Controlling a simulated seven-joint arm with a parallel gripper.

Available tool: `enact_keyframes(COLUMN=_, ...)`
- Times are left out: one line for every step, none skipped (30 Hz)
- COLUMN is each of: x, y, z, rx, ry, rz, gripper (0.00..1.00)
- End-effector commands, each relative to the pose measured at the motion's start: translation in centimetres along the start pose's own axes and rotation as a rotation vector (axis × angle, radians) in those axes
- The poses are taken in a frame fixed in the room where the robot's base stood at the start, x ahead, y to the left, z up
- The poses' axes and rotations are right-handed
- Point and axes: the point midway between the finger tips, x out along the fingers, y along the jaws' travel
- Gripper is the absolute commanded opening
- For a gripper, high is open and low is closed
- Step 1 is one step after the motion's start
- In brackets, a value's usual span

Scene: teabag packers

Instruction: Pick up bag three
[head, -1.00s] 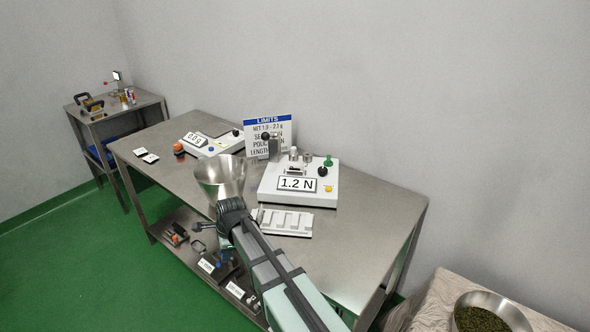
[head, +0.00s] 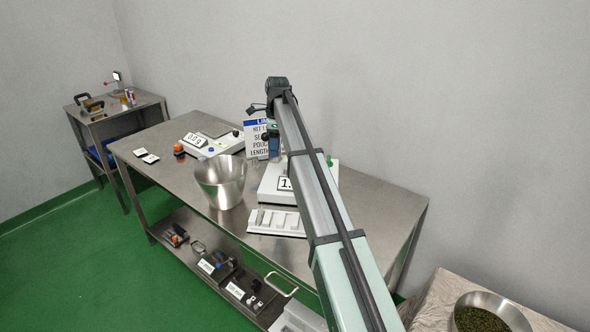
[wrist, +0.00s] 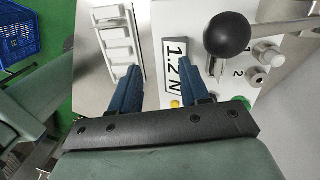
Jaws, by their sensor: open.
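My gripper (head: 272,152) hangs at the sealing-tester side of the table in the head view, partly behind my arm. In the wrist view its two blue fingers (wrist: 158,76) are apart with nothing between them. A white slotted tray (head: 252,226) lies on the table's front part, with several small pale bags in a row. The tray (wrist: 142,50) is left of my fingers in the wrist view; the left finger overlaps its near end. I cannot read which bag is three. The bags (wrist: 117,31) look flat in their slots.
A steel funnel-shaped bowl (head: 220,182) stands left of the tray. A scale (head: 215,146) and a limits sign (head: 256,127) are behind.

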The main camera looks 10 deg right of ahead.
Motion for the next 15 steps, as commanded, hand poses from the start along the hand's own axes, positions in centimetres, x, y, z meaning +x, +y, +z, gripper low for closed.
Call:
enact_keyframes(x=-0.7, y=-2.1, z=-0.8, rx=0.016, ry=0.008, rz=-0.013, gripper=0.46)
enact_keyframes(x=-1.0, y=-3.0, z=-1.4, rx=0.026, ry=0.014, rz=-0.021, gripper=0.46)
enact_keyframes(x=-1.4, y=-4.2, z=-2.1, rx=0.038, ry=0.022, rz=-0.033, gripper=0.46)
enact_keyframes(x=-1.7, y=-5.1, z=-2.7, rx=0.047, ry=0.027, rz=-0.042, gripper=0.46)
enact_keyframes(x=-1.9, y=-5.8, z=-3.1, rx=0.054, ry=0.032, rz=-0.05, gripper=0.46)
enact_keyframes(x=-2.3, y=-6.9, z=-3.9, rx=0.065, ry=0.039, rz=-0.06, gripper=0.46)
enact_keyframes(x=-2.5, y=-7.5, z=-4.4, rx=0.073, ry=0.044, rz=-0.067, gripper=0.46)
enact_keyframes(x=-2.7, y=-8.1, z=-4.8, rx=0.079, ry=0.048, rz=-0.073, gripper=0.46)
enact_keyframes(x=-2.9, y=-8.7, z=-5.2, rx=0.085, ry=0.053, rz=-0.08, gripper=0.46)
enact_keyframes(x=-3.0, y=-9.1, z=-5.5, rx=0.089, ry=0.056, rz=-0.084, gripper=0.46)
enact_keyframes(x=-3.1, y=-9.4, z=-5.8, rx=0.092, ry=0.058, rz=-0.088, gripper=0.46)
enact_keyframes(x=-3.2, y=-9.6, z=-6.0, rx=0.096, ry=0.061, rz=-0.092, gripper=0.46)
enact_keyframes(x=-3.2, y=-9.8, z=-6.2, rx=0.098, ry=0.063, rz=-0.093, gripper=0.46)
enact_keyframes(x=-3.1, y=-9.8, z=-6.2, rx=0.099, ry=0.064, rz=-0.094, gripper=0.46)
enact_keyframes(x=-3.0, y=-9.9, z=-6.3, rx=0.1, ry=0.064, rz=-0.095, gripper=0.46)
